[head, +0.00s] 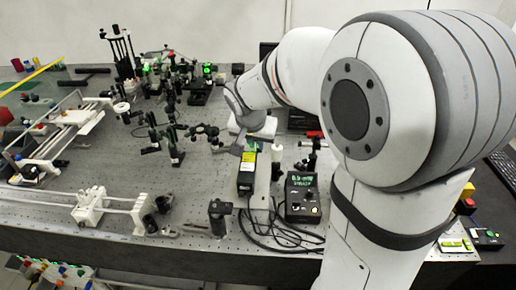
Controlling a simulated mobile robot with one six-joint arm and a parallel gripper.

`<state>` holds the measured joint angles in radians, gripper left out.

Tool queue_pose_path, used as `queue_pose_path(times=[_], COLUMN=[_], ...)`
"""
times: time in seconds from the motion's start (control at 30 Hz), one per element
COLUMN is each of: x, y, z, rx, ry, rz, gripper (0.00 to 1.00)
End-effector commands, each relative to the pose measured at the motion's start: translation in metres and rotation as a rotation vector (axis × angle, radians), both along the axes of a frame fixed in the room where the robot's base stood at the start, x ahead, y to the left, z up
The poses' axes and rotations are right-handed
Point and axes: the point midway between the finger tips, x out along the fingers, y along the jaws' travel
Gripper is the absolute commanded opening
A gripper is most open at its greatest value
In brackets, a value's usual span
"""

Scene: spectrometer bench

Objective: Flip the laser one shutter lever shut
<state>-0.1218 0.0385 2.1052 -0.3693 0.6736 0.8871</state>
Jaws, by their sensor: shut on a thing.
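A long dark laser box (247,172) with a green-yellow top label sits on the bench near the middle of the head view. I cannot tell from its markings whether it is laser one. My gripper (238,145) is at the far end of this box, pointing down. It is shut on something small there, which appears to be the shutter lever. The lever itself is too small and too covered by the gripper to make out, so its position cannot be told.
A black controller (303,196) with a lit green display stands right of the laser, its cables looping in front. A short black post (219,218) stands at front left. Several optic mounts crowd the back left. A rail assembly (110,208) lies at left.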

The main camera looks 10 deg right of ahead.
Motion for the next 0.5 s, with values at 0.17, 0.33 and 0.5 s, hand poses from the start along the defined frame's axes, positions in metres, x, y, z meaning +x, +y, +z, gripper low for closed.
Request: queue_pose_path(times=[0.17, 0.33, 0.5], x=[0.0003, 0.0001, 0.0001], y=[0.0014, 0.0011, 0.0011], z=[-0.0010, 0.0000, 0.0000], rx=[-0.036, -0.036, -0.035], ry=[0.010, 0.011, 0.010], rz=[-0.001, -0.002, -0.002], gripper=[0.00, 0.00, 0.21])
